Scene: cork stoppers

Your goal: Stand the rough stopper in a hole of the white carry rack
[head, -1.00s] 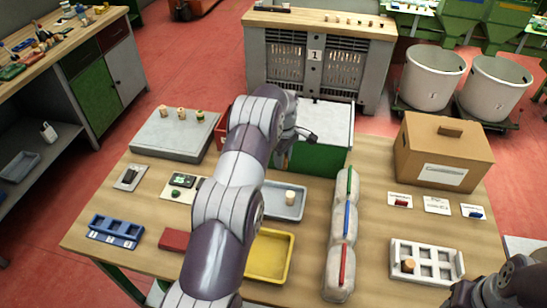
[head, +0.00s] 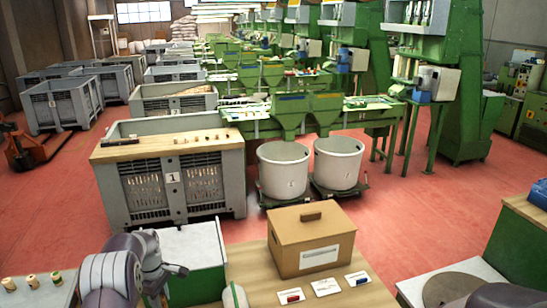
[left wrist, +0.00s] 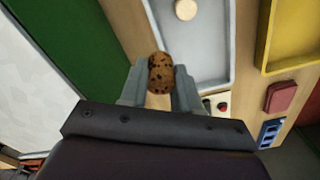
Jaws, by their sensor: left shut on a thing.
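The rough stopper (left wrist: 160,72), brown with dark specks, sits between the fingertips of my left gripper (left wrist: 159,90) in the left wrist view. The gripper is shut on it and holds it above the bench, near a grey tray (left wrist: 212,62). In the head view my left arm shows at the bottom left, beside the green box with a pale top (head: 190,245); the stopper cannot be made out there. The white carry rack is in neither current view.
A pale stopper (left wrist: 185,9) stands in the grey tray. A yellow tray (left wrist: 292,42), a red block (left wrist: 281,96) and a blue rack (left wrist: 270,133) lie nearby. In the head view a cardboard box (head: 300,245) stands behind label cards (head: 325,287).

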